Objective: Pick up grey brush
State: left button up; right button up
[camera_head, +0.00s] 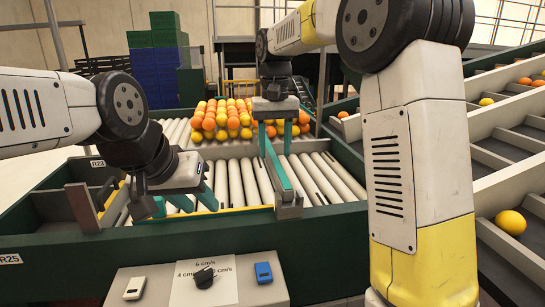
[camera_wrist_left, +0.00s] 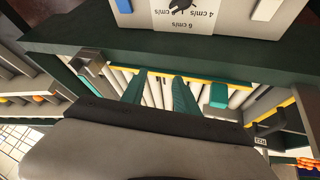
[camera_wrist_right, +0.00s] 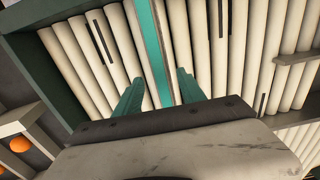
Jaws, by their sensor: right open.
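I cannot make out a grey brush for certain in any view. My left gripper (camera_head: 194,199) is low over the near left end of the roller conveyor. Its teal fingers also show apart, with nothing between them, in the left wrist view (camera_wrist_left: 159,92). My right gripper (camera_head: 275,138) is over the middle of the rollers, pointing down. Its fingers are apart in the right wrist view (camera_wrist_right: 158,92), on either side of the line of a long teal divider bar (camera_wrist_right: 152,45). I see nothing held. The grey block (camera_head: 290,207) at the bar's near end is apart from both grippers.
The conveyor's green frame (camera_head: 240,240) runs along the front, with a control box (camera_head: 130,285) before it. Oranges and yellow fruit (camera_head: 222,120) are heaped at the far end. Stepped grey chutes (camera_head: 500,120) stand at the right. Upright panels (camera_head: 83,207) stand left of the left gripper.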

aim_at(274, 159)
jog(key=shift+f, duration=1.55)
grip_shut()
jog(key=shift+r, duration=0.2)
